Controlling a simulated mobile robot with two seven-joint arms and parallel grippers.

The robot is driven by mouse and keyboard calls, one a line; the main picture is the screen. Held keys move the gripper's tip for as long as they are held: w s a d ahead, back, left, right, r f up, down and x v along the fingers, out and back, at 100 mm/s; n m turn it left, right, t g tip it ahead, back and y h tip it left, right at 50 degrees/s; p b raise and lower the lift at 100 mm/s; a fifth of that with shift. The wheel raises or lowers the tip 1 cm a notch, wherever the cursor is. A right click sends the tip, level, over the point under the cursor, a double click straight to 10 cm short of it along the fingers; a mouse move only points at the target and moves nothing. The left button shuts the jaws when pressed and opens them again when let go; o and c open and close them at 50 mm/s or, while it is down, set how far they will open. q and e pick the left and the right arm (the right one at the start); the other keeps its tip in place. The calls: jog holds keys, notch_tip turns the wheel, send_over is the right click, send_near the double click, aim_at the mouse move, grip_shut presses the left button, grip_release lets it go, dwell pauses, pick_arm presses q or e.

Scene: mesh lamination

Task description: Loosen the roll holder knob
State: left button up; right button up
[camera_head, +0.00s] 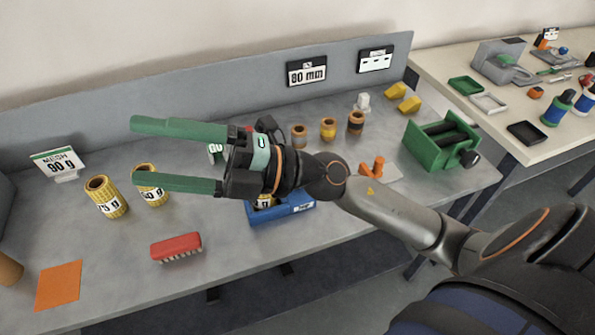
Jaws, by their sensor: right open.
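A green holder (428,138) with a dark roller across it stands at the right end of the grey table. A black knob (469,158) sticks out from its right side, toward the front. My right gripper (138,151) is open and empty, its two long green fingers pointing left over the table. It is far to the left of the holder and the knob. My right forearm passes in front of the table, below and left of the holder, and leaves the knob visible. My left gripper is not in view.
Mesh rolls (104,197) stand at the left, near a red brush (176,247) and an orange sheet (59,285). A blue box (283,213) lies partly behind my gripper. Several small rolls (328,129) and yellow blocks (409,104) stand left of the holder.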

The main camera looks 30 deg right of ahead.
jog(key=d+f+n+g+h, duration=0.3)
jog(key=f+n+g+h, duration=0.45)
jog(key=f, duration=0.65)
jog(key=w+d+f+m+t+h, duration=0.1)
jog(key=w+d+f+m+h, duration=0.15)
jog(key=d+h, duration=0.65)
jog(key=w+d+f+m+t+h, duration=0.1)
jog(key=w+d+m+t+h, duration=0.3)
jog(key=d, duration=0.9)
jog(key=w+f, duration=0.1)
jog(key=f, duration=0.2)
jog(key=w+f+n+g, duration=0.1)
jog(key=f, duration=0.3)
jog(key=w+f+g+p, duration=0.1)
jog(key=f, duration=0.3)
jog(key=shift+w+d+n+g+h, duration=0.1)
jog(key=shift+d+n+g+h, duration=0.1)
jog(key=shift+n+g+h, duration=0.1)
jog(key=c, duration=1.4)
